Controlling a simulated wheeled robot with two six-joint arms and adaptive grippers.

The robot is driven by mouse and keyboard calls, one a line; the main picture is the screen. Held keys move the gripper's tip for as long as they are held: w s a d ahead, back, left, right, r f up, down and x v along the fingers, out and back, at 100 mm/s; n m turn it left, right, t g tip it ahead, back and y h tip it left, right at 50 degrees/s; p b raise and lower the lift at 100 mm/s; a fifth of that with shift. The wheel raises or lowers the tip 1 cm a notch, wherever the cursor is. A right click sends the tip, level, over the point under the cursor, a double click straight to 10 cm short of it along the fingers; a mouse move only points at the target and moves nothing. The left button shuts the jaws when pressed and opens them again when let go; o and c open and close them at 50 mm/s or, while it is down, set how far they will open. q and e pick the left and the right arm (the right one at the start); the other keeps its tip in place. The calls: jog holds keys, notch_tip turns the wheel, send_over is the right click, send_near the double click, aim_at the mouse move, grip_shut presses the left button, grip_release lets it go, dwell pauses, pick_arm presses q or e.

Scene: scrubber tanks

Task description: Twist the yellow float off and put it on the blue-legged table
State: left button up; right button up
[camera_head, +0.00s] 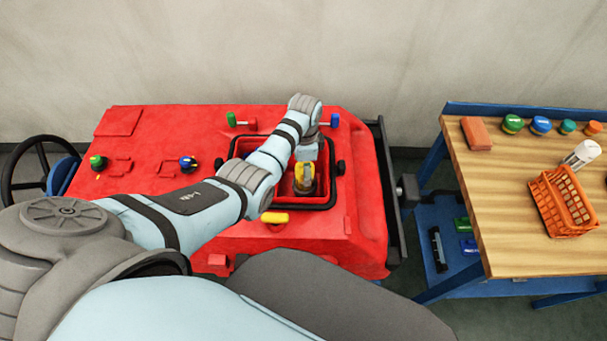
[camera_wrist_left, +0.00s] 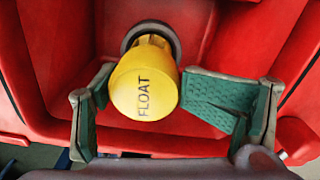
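The yellow float (camera_head: 304,181), marked FLOAT, sits in the recessed red tank opening (camera_head: 263,148) of the red machine. In the left wrist view the float (camera_wrist_left: 144,84) is large, with its far end at a dark round fitting (camera_wrist_left: 151,33). My left gripper (camera_head: 306,160) reaches down into the opening at the float. In the left wrist view its green-padded fingers (camera_wrist_left: 146,88) are spread on either side of the float, apart from it as far as I can see. The blue-legged table (camera_head: 490,225) has a wooden top and stands to the right. My right gripper is not in view.
On the table are an orange basket (camera_head: 563,202), a white cylinder (camera_head: 582,154), a reddish block (camera_head: 476,133) and several coloured caps along the back. The front left of the tabletop is bare. A yellow handle (camera_head: 274,217) lies in front of the opening.

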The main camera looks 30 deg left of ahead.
pick_arm(q)
jog(key=shift+s+d+f, duration=0.1)
jog(key=shift+s+d, duration=0.05)
jog(key=c, duration=0.7)
jog(key=shift+n+p, duration=0.3)
jog(key=shift+n, duration=0.1)
jog(key=c, duration=0.5)
grip_shut()
jog(key=shift+n, duration=0.4)
grip_release()
jog(key=shift+n+p, duration=0.4)
jog(key=shift+p, duration=0.15)
jog(key=shift+n, duration=0.3)
jog(key=shift+s+a, duration=0.1)
jog(key=shift+a, duration=0.1)
